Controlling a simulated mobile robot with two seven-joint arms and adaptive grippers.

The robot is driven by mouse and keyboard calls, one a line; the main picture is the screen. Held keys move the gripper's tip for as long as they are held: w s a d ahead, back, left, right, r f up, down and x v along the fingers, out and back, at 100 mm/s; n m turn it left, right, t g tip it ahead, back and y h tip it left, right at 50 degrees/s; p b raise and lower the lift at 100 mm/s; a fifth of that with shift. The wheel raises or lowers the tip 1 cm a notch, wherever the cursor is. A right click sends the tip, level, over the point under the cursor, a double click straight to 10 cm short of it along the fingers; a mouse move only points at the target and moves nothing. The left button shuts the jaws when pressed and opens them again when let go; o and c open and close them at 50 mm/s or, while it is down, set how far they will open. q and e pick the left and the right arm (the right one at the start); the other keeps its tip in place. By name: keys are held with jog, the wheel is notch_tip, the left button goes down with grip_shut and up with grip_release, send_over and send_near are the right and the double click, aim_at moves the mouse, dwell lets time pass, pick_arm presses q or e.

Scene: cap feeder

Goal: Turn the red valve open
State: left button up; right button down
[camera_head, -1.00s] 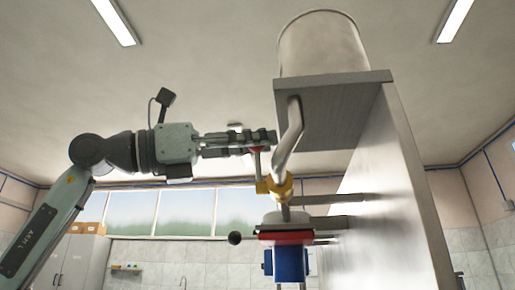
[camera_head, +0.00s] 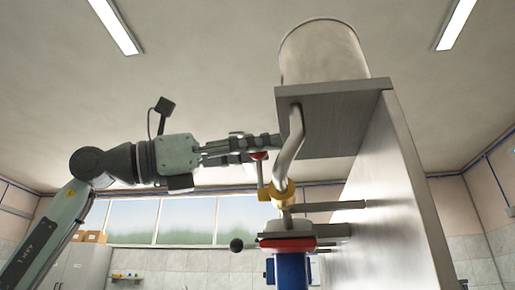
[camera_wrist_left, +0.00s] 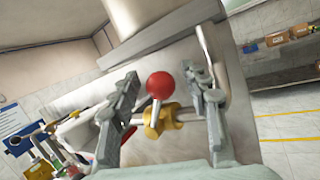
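The red valve shows as a red ball knob (camera_head: 259,155) on a short lever, which rises from a brass-yellow valve body (camera_head: 283,194) on a bent metal pipe. My left gripper (camera_head: 272,147) reaches in from the left at knob height. In the left wrist view, its two fingers stand well apart, with the red knob (camera_wrist_left: 160,85) between them and a gap on each side. The brass body (camera_wrist_left: 158,118) shows below the knob. The fingers partly cover the knob in the head view. My right gripper is not in view.
The pipe (camera_head: 292,140) comes down from a metal shelf (camera_head: 340,120) bearing a round container (camera_head: 322,52). A tall metal panel (camera_head: 395,190) stands at right. Below the valve is a red and blue device (camera_head: 290,268), with a black ball knob (camera_head: 236,245) to its left.

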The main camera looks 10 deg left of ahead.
pick_arm(q)
jog(key=v, duration=1.2)
